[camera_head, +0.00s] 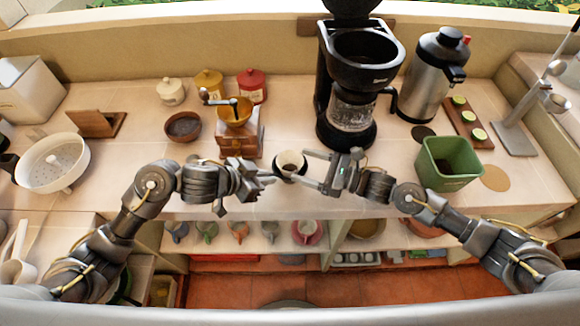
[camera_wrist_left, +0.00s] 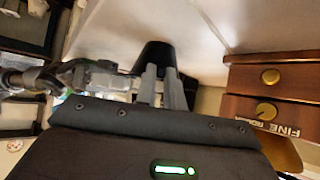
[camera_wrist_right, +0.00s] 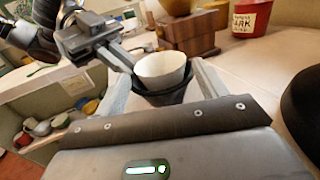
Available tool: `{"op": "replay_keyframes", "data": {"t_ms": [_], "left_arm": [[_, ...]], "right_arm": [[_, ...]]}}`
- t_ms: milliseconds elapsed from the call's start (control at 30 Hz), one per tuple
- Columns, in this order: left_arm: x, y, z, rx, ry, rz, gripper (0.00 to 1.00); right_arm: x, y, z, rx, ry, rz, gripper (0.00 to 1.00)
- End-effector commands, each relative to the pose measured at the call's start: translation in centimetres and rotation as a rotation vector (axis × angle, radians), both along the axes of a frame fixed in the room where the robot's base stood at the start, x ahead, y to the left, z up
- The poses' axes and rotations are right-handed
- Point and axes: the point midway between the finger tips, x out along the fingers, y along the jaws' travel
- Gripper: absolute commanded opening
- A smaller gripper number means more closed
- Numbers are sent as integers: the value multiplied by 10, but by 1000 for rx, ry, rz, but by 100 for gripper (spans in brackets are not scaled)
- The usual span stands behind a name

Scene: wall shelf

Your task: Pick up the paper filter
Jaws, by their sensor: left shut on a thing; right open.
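The white paper filter (camera_head: 288,159) sits inside a small black holder (camera_head: 292,176) near the counter's front edge. In the right wrist view the paper filter (camera_wrist_right: 160,69) shows its rim above the dark holder (camera_wrist_right: 166,96). My left gripper (camera_head: 272,178) is shut on the holder from the left. In the left wrist view its fingers (camera_wrist_left: 162,85) meet the black holder (camera_wrist_left: 155,56); the filter is hidden there. My right gripper (camera_head: 312,170) is open, its fingers on either side of the holder and filter; whether they touch is unclear.
A wooden grinder (camera_head: 240,135) stands behind left. A black coffee maker (camera_head: 355,90) stands behind right, with a steel flask (camera_head: 430,80) beyond. A green bin (camera_head: 447,165) is at the right. Several cups (camera_head: 240,230) are on the shelf below.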

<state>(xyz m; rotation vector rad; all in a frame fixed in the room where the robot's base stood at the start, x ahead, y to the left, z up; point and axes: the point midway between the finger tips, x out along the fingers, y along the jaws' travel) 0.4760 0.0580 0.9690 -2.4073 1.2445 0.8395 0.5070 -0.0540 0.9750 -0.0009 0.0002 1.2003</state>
Motion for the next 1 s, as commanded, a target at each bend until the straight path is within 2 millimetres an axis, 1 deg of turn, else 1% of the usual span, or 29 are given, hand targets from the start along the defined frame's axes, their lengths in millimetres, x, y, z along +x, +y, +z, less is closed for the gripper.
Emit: {"op": "replay_keyframes", "data": {"t_ms": [200, 300, 400, 633, 867, 900, 1000], "left_arm": [[0, 0, 0, 0, 1, -1, 0], [0, 0, 0, 0, 0, 0, 0], [0, 0, 0, 0, 0, 0, 0], [0, 0, 0, 0, 1, -1, 0], [0, 0, 0, 0, 1, -1, 0], [0, 0, 0, 0, 1, -1, 0], [0, 0, 0, 0, 1, -1, 0]], "right_arm": [[11, 30, 3, 4, -1, 2, 73], [15, 41, 2, 2, -1, 2, 73], [17, 46, 1, 1, 0, 1, 73], [18, 46, 1, 0, 0, 1, 73], [18, 46, 1, 1, 0, 1, 42], [18, 46, 2, 1, 0, 1, 40], [18, 46, 2, 1, 0, 1, 40]]}}
